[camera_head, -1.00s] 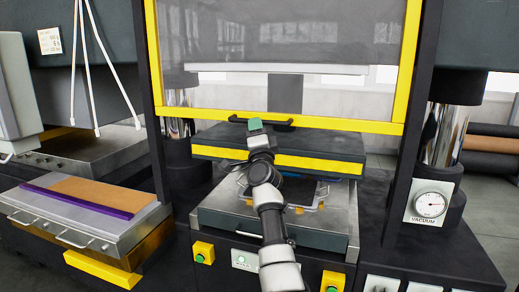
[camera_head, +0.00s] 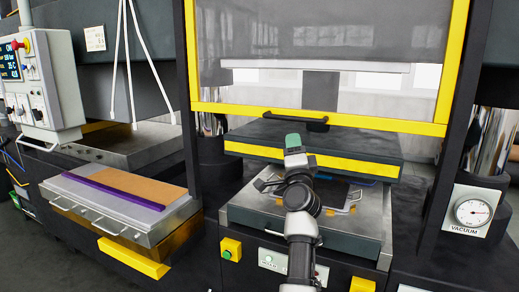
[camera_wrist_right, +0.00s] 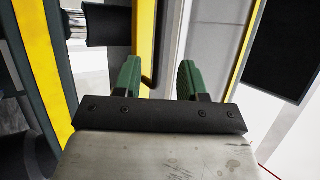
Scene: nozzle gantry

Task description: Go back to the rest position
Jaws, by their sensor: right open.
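My right gripper (camera_head: 293,141), with green fingers, is raised in front of the press in the head view, just below the black handle (camera_head: 297,116) of the yellow-framed guard window (camera_head: 325,115). In the right wrist view, the gripper (camera_wrist_right: 158,80) is open, its two green fingers standing apart. A dark curved bar, which looks like the handle, shows beyond the fingers near the left one. I cannot tell whether it is touched. My left gripper is not in view.
Behind my forearm is the press's metal lower bed (camera_head: 365,232) with a dark piece on it. A control box (camera_head: 40,85) hangs at the left. A vacuum gauge (camera_head: 473,212) is at the right.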

